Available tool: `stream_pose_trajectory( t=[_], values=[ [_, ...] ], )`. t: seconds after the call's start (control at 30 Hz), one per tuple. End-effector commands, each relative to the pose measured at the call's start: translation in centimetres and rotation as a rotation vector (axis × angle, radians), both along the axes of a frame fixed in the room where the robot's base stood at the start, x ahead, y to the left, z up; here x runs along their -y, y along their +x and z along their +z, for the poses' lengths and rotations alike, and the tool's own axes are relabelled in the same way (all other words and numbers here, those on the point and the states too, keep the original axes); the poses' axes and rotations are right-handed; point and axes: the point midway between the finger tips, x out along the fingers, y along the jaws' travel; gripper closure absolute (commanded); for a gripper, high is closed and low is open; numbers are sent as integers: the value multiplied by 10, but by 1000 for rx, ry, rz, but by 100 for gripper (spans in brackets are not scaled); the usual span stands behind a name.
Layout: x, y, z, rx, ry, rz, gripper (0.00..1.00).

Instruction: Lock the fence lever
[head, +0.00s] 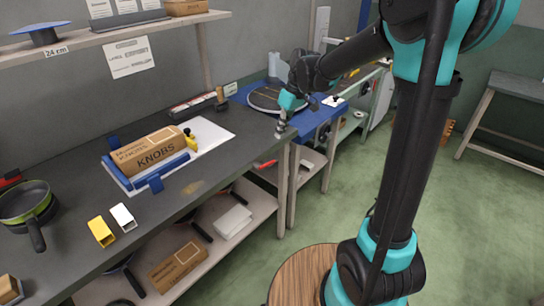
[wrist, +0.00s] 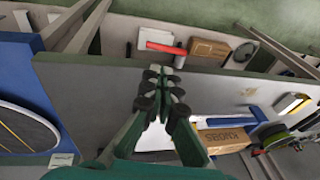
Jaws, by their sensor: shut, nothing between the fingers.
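My gripper (head: 281,131) is at the far right corner of the dark bench, fingers pointing down. In the wrist view my gripper (wrist: 165,76) has its dark fingertips together and empty, over the bench edge. A blue fixture (head: 150,182) on a white sheet holds a cardboard KNOBS box (head: 150,150). A small yellow and black part (head: 189,137) stands at its far end; it may be the fence lever, but its position is too small to read. My gripper is well apart from it. In the wrist view the KNOBS box (wrist: 222,140) is to the right of the fingers.
A blue surface with a round dark disc (head: 265,97) lies behind my gripper. A yellow block (head: 101,231), a white block (head: 123,217) and a green pan (head: 26,202) stand on the near bench. The lower shelf holds a cardboard box (head: 178,265).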

Motion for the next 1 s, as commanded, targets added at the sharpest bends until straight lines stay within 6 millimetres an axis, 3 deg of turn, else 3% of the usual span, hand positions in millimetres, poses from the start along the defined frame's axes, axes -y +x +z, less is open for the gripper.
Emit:
stream_pose_trajectory(
  t=[0.3, 0.5, 0.7, 1.0],
  values=[
    [-18, -2, -61, 0, 0, 1, 100],
    [-26, -3, -91, 1, 0, 2, 100],
    [-30, -3, -106, 0, 0, 0, 100],
    [-31, -4, -108, 0, 0, 0, 100]
  ],
)
